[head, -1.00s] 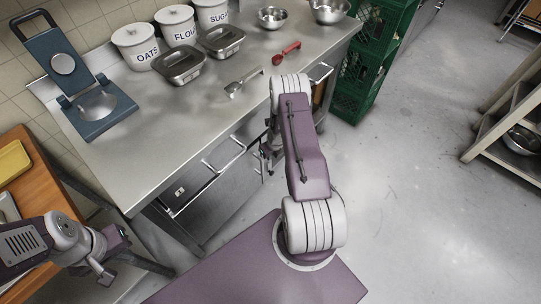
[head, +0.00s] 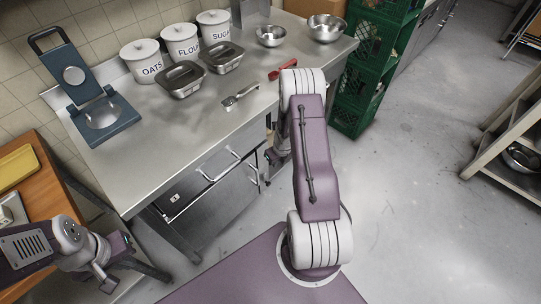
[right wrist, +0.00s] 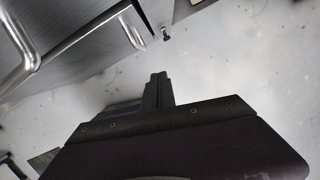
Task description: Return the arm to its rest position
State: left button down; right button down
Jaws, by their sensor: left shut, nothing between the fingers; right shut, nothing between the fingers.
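My right arm (head: 315,165) reaches forward from my base to the front of the steel counter. Its gripper (head: 275,160) is low beside the counter front, largely hidden behind the arm in the head view. In the right wrist view the right gripper's dark fingers (right wrist: 157,90) are together with nothing between them, over the grey floor. My left arm comes in at the lower left, bent, with its gripper (head: 122,246) small and near the wooden table's edge. The left gripper is shut and empty.
The steel counter (head: 185,135) carries canisters, lidded pans, bowls, a waffle-iron-like press (head: 104,118), a scoop (head: 240,96) and a red-handled tool (head: 283,68). Bar handles (right wrist: 85,35) are close to the right gripper. Green crates (head: 356,85) stand beyond; open floor lies right.

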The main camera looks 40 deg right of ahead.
jog(key=s+a+r+m+h, duration=0.1)
jog(key=a+r+m, duration=0.2)
jog(key=r+m, duration=0.55)
jog(key=s+a+r+m+h, duration=0.1)
jog(key=a+r+m, duration=0.4)
jog(key=m, duration=0.6)
jog(key=s+a+r+m+g+y, duration=0.1)
jog(key=s+a+r+m+y, duration=0.1)
jog(key=s+a+r+m, duration=0.4)
jog(key=s+a+m, duration=0.5)
jog(key=s+m, duration=0.1)
jog(key=m, duration=0.4)
jog(key=shift+r+g, duration=0.2)
jog(key=shift+g, duration=0.1)
jog(key=shift+s+d, duration=0.1)
